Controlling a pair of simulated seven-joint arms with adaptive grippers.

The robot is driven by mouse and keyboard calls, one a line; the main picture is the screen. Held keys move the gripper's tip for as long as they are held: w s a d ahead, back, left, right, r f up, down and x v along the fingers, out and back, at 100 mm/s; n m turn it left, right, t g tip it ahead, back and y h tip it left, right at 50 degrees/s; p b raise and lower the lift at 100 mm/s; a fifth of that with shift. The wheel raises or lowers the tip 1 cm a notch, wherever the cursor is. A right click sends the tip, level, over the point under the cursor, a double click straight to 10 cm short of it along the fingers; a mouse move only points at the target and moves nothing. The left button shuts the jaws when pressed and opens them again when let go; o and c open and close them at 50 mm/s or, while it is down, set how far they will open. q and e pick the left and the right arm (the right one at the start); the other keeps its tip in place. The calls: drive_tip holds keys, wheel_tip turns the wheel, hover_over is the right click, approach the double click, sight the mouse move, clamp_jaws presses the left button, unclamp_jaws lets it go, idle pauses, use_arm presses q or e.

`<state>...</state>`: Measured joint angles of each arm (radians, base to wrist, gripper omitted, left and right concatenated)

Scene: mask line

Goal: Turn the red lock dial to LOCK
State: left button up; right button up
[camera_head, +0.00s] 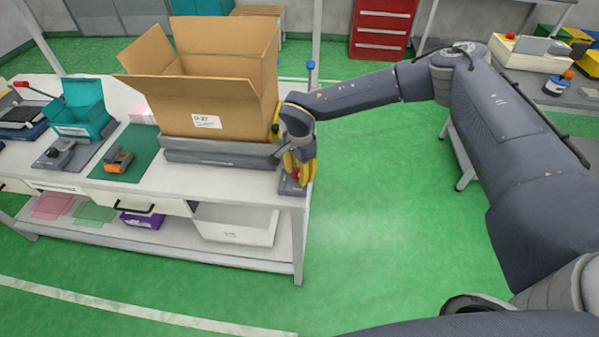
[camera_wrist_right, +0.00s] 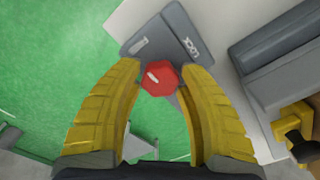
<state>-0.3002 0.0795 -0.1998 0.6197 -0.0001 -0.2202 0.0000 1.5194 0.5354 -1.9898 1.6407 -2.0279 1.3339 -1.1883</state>
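The red lock dial (camera_wrist_right: 159,78) sits on a grey plate (camera_wrist_right: 174,30) with a white LOCK label at its upper right and another white mark at its upper left. In the head view the red dial (camera_head: 296,174) is at the right end of the workbench. My right gripper (camera_wrist_right: 160,70) points down at the plate with its yellow fingertips on either side of the dial, close against it. In the head view my right gripper (camera_head: 297,168) partly hides the dial and plate. A short white mark on the dial points toward its left side. My left gripper is not in view.
An open cardboard box (camera_head: 221,110) stands on a grey base just left of my right gripper. A teal case (camera_head: 82,105) and an orange tool (camera_head: 119,160) lie farther left on the white workbench (camera_head: 238,184). Green floor is clear right of the bench.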

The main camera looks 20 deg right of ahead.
clamp_jaws()
drive_tip(key=shift+m, duration=0.3)
drive_tip(key=m, duration=0.8)
drive_tip(key=shift+m, duration=0.3)
drive_tip(key=m, duration=0.4)
drive_tip(key=shift+m, duration=2.2)
